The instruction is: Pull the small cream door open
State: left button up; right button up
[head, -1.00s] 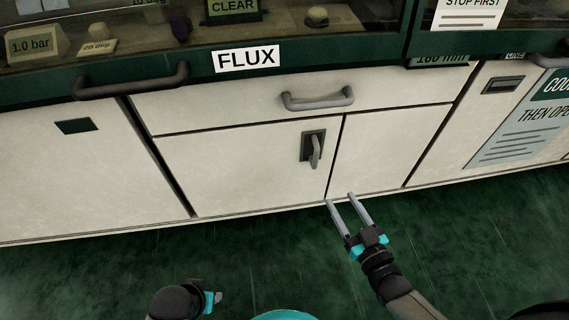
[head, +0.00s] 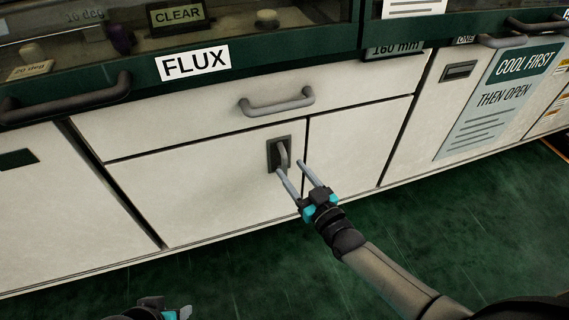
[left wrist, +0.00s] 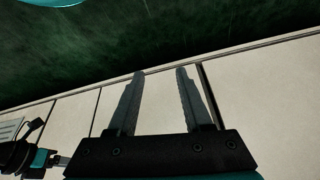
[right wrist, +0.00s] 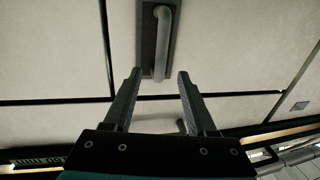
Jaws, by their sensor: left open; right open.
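The small cream door (head: 200,190) is shut, below a drawer and the FLUX label. Its grey lever handle (head: 283,153) sits on a dark plate at the door's upper right. My right gripper (head: 290,166) is open, its fingertips just below the handle in the head view. In the right wrist view the handle (right wrist: 162,45) lies just beyond the open fingertips (right wrist: 159,72), in line with the gap. I see no contact. My left gripper (left wrist: 160,72) is open and empty, above the floor and cabinet base; only part shows at the head view's bottom edge.
A cream drawer (head: 250,112) with a grey bar handle (head: 277,103) is above the door. A cream panel (head: 350,150) adjoins on the right. A COOL FIRST sign (head: 487,100) is farther right. The green floor (head: 250,270) is clear in front.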

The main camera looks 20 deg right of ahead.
aim_at(287, 164)
jog(key=b+x, duration=0.1)
jog(key=x, duration=0.2)
jog(key=shift+w+f, duration=0.1)
jog(key=shift+w, duration=0.05)
pick_arm(q)
jog(key=shift+d+r+t+b, duration=0.15)
jog(key=shift+r+t, duration=0.1)
jog(key=shift+r, duration=0.65)
jog(key=shift+d+r+t+b, duration=0.15)
jog(key=shift+r+t, duration=0.1)
jog(key=shift+r, duration=0.65)
pick_arm(e)
jog(key=shift+w+a, duration=0.2)
jog(key=shift+w, duration=0.5)
pick_arm(q)
jog(key=shift+a, duration=0.1)
pick_arm(e)
jog(key=shift+c, duration=0.4)
grip_shut()
